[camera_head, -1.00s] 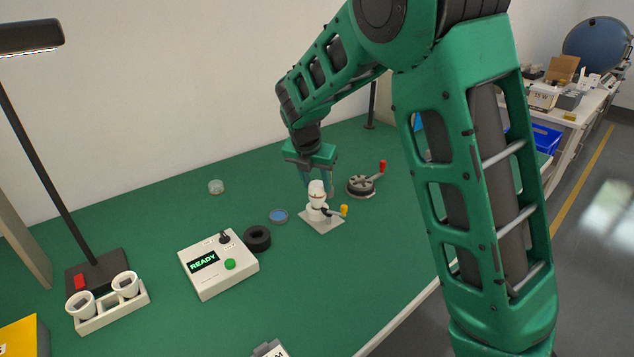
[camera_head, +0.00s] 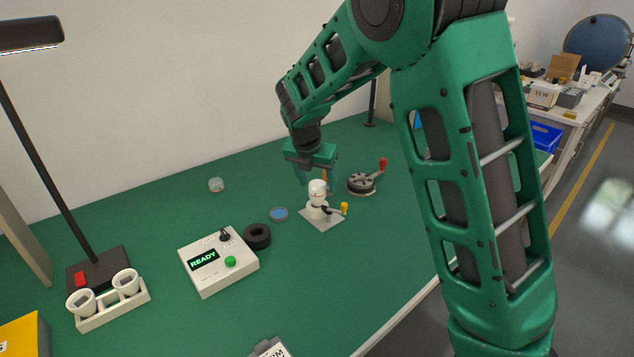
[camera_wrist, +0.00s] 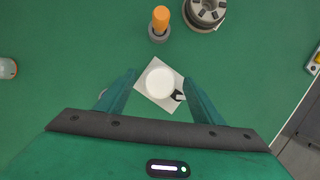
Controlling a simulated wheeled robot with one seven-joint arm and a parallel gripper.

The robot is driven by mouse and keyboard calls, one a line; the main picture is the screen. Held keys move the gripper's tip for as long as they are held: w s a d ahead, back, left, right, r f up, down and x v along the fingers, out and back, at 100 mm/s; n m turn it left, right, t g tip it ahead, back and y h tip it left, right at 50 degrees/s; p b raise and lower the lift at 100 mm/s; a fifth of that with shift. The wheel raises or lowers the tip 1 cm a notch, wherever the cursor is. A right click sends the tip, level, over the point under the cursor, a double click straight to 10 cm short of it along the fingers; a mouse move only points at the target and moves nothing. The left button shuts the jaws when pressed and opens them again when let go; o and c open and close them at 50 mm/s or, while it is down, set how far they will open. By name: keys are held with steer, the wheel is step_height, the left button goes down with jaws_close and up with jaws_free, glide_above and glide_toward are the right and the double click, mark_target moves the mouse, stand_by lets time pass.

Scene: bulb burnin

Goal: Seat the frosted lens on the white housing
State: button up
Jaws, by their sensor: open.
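In the wrist view the lens (camera_wrist: 159,82) shows as a plain white disc over the plate and hides the housing beneath. My gripper (camera_head: 317,178) is open just above and behind it. In the wrist view its fingers stand apart on both sides of the disc, with gaps visible and nothing held.
An orange-handled tool (camera_wrist: 161,22) stands close behind the housing. A round grey fixture with a red-knobbed lever (camera_head: 362,183) is to the right. A blue disc (camera_head: 279,214), black ring (camera_head: 257,236) and READY box (camera_head: 218,263) lie left. A small clear jar (camera_head: 216,185) stands farther back.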

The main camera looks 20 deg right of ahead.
steer(key=v, duration=1)
steer(key=shift+r, duration=0.3)
steer(key=s+d+m+g+y, duration=0.1)
steer(key=s+d+m+g, duration=0.1)
steer(key=s+d+m, duration=1.45)
steer(key=s+d+f+m+y, duration=0.1)
steer(key=s+d+f+m, duration=0.1)
steer(key=s+m, duration=0.7)
steer(key=s+d+f+m+g+y, duration=0.1)
steer(key=s+d+f+m, duration=0.1)
steer(key=s+m, duration=0.7)
steer(key=s, duration=0.5)
steer(key=shift+s+f, duration=0.2)
steer(key=shift+f, duration=0.1)
